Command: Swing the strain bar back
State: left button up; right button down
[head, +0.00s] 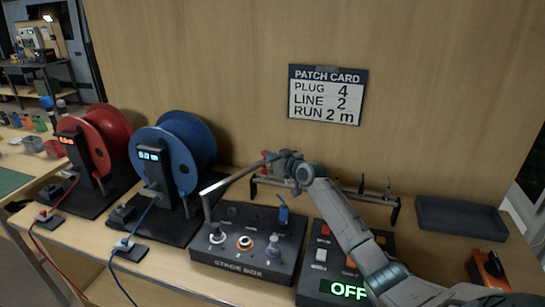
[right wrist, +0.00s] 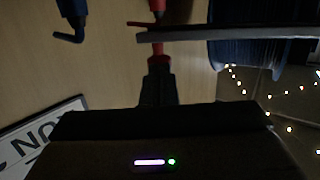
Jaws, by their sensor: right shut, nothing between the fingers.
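The strain bar appears to be the grey bar (head: 232,178) on a short post at the left of the stage box (head: 240,268). It slants up and back to the right, away from the box's sockets. My right gripper (head: 272,158) is at its far end, shut with nothing between the fingers. In the right wrist view the grey bar (right wrist: 230,34) crosses just beyond the closed fingertips (right wrist: 157,70). I cannot tell whether they touch it. A blue plug (head: 283,213) stands upright on the box. My left gripper is out of view.
A rack (head: 394,213) with plugs stands behind my right arm. A control unit reading OFF (head: 348,291) is right of the box. Blue (head: 192,140) and red (head: 108,130) cable reels stand left. A grey tray (head: 460,218) is at right. The patch card (head: 327,95) hangs on the wall.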

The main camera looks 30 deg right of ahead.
pick_arm(q)
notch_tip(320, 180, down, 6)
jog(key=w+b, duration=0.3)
jog(key=b, duration=0.4)
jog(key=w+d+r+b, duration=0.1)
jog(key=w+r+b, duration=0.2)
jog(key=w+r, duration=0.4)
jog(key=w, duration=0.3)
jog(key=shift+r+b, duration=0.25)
jog(key=shift+b, duration=0.15)
pick_arm(e)
jog(key=w+a, duration=0.3)
jog(key=w, duration=0.9)
jog(key=shift+a+r, duration=0.2)
jog(key=shift+a, duration=0.2)
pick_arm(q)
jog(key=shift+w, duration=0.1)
